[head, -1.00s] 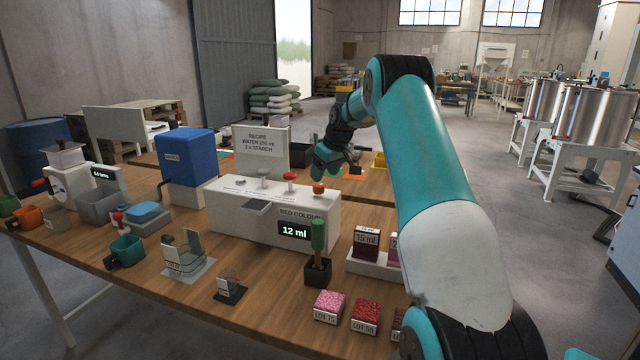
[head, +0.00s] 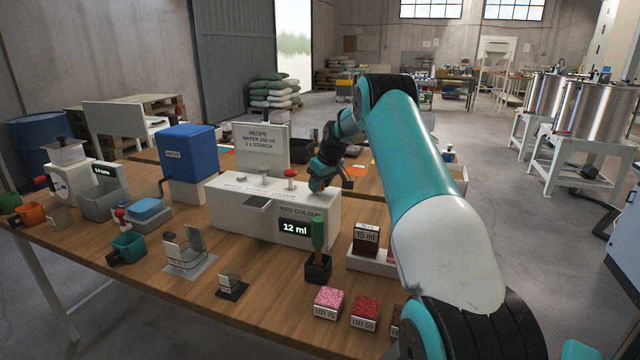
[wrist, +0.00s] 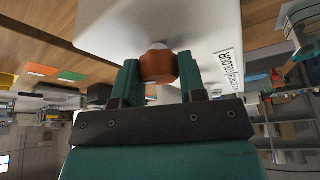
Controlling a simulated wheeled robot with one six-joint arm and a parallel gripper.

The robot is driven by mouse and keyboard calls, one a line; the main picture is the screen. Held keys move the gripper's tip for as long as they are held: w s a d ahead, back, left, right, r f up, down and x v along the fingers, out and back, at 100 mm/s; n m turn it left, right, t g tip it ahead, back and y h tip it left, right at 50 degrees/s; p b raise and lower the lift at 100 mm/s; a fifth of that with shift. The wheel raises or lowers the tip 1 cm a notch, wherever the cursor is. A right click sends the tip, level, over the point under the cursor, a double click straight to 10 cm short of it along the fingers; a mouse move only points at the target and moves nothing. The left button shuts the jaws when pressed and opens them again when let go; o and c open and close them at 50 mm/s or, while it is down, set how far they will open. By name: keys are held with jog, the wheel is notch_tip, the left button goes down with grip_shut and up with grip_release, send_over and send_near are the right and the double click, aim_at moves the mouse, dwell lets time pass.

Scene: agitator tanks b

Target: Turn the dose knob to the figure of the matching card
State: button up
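The white dosing box (head: 240,212) stands mid-table, labelled RED COLOUR, and its display (head: 295,228) reads 12 ml. In the head view my gripper (head: 318,184) is at the right end of the box top and hides most of the knob. A dark card marked 15 ml (head: 367,239) stands in a white holder (head: 368,260); my arm hides the cards beside it.
A pink LOT sample block (head: 329,302) and a red one (head: 364,312) lie at the front; a third is mostly hidden by my arm. A green-handled tool (head: 318,236) stands in a dark block. A red knob (head: 290,174) is left of my gripper.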

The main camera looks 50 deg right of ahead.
jog(key=shift+m, duration=0.4)
jog(key=m+h+b, duration=0.1)
jog(key=m, duration=0.2)
jog(key=shift+a+m+h+b, duration=0.1)
jog(key=shift+m+h+b, duration=0.2)
jog(key=shift+m, duration=0.1)
jog(key=m, duration=0.2)
jog(key=m+g+h, duration=0.1)
jog(key=m, duration=0.1)
jog(key=shift+w+m+h, duration=0.1)
jog(key=shift+m+h, duration=0.2)
jog(key=shift+m, duration=0.1)
jog(key=shift+r+g, duration=0.1)
jog(key=shift+g, duration=0.2)
jog(key=o, duration=0.9)
jog(key=b+v, duration=0.3)
jog(key=v, duration=1.4)
jog(key=shift+a+r, duration=0.1)
jog(key=shift+r, duration=0.05)
